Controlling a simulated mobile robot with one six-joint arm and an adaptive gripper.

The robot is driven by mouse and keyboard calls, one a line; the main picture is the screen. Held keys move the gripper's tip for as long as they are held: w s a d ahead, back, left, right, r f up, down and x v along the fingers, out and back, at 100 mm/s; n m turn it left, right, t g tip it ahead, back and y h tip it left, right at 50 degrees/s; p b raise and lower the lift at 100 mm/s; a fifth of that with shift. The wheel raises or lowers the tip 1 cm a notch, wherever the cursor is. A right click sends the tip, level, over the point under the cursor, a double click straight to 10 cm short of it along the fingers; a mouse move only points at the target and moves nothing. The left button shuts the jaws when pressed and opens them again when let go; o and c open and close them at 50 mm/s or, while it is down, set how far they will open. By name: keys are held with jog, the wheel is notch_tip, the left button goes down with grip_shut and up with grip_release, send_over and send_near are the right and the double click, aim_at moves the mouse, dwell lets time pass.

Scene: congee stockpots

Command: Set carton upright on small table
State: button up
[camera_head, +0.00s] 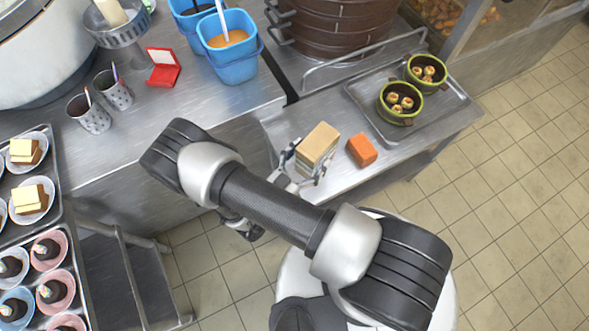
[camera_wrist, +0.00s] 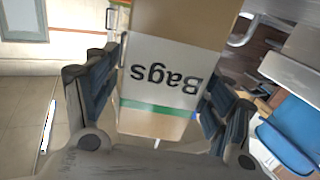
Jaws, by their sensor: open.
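The carton (camera_head: 318,143) is a tan box with a pale band, at the left part of the small steel table (camera_head: 345,186) in the head view. In the wrist view the carton (camera_wrist: 165,65) fills the middle, with the word "Bags" upside down and a green stripe. My gripper (camera_head: 305,163) is open, with one finger on each side of the carton. In the wrist view my gripper (camera_wrist: 168,90) also straddles it; whether the fingers touch it is unclear. The carton's underside is hidden.
An orange block (camera_head: 362,150) stands just right of the carton. Beyond it, a tray (camera_head: 436,118) carries two green-rimmed bowls. A blue bucket (camera_head: 232,66) stands on the higher counter (camera_head: 185,128) at left. Bare table shows in front of the orange block.

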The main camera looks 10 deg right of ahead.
jog(key=p+v, duration=0.1)
jog(key=v, duration=0.7)
jog(key=shift+s+a, duration=0.15)
jog(key=shift+a, duration=0.05)
jog(key=w+a+r+g+y, duration=0.2)
jog(key=w+a+r+y, duration=0.3)
jog(key=w, duration=0.3)
jog(key=w+a+r+g+y, duration=0.1)
jog(key=w+a+r+y, duration=0.2)
jog(key=w+a+y, duration=0.35)
jog(key=w+a+r+n+y, duration=0.1)
jog(key=w+r+n+y, duration=0.1)
jog(key=r, duration=0.7)
jog(key=w+a+r+n+y, duration=0.1)
jog(key=w+r+n+y, duration=0.15)
jog(key=r, duration=0.65)
jog(key=s+d+r+n+g+y, duration=0.15)
jog(key=s+d+r+n, duration=0.25)
jog(key=s+d+r, duration=0.7)
jog(key=s+d+n+g+h, duration=0.1)
jog(key=s+d+h, duration=0.3)
jog(key=s+d, duration=0.8)
jog(key=s+g, duration=0.1)
jog(key=s, duration=0.2)
jog(key=shift+s+d+g, duration=0.2)
jog(key=shift+s+g, duration=0.15)
jog(key=shift+c, duration=0.5)
